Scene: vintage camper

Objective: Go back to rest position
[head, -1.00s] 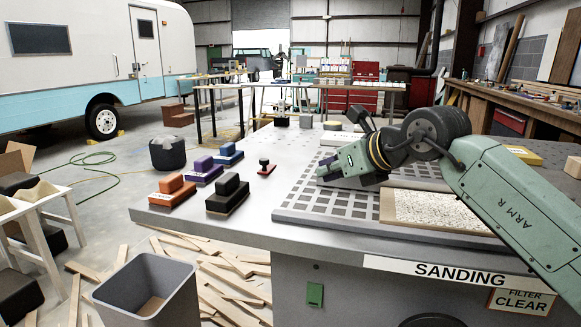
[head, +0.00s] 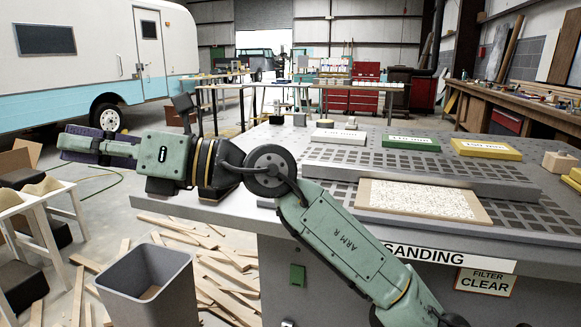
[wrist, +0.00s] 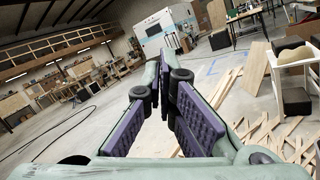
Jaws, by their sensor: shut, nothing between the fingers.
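My gripper (head: 80,145) is at the left of the head view, held out past the left edge of the sanding table (head: 190,208), over the floor in front of the camper. Its two purple-padded fingers are shut with nothing between them. In the wrist view the fingers (wrist: 166,62) come close together at their far ends, with floor and the camper beyond.
A speckled board (head: 422,200) lies on the perforated table top. White (head: 338,136), green (head: 410,142) and yellow (head: 485,149) labelled blocks stand behind. A grey bin (head: 147,285) and loose wood strips (head: 225,283) are on the floor. A white stand (head: 58,205) is at left.

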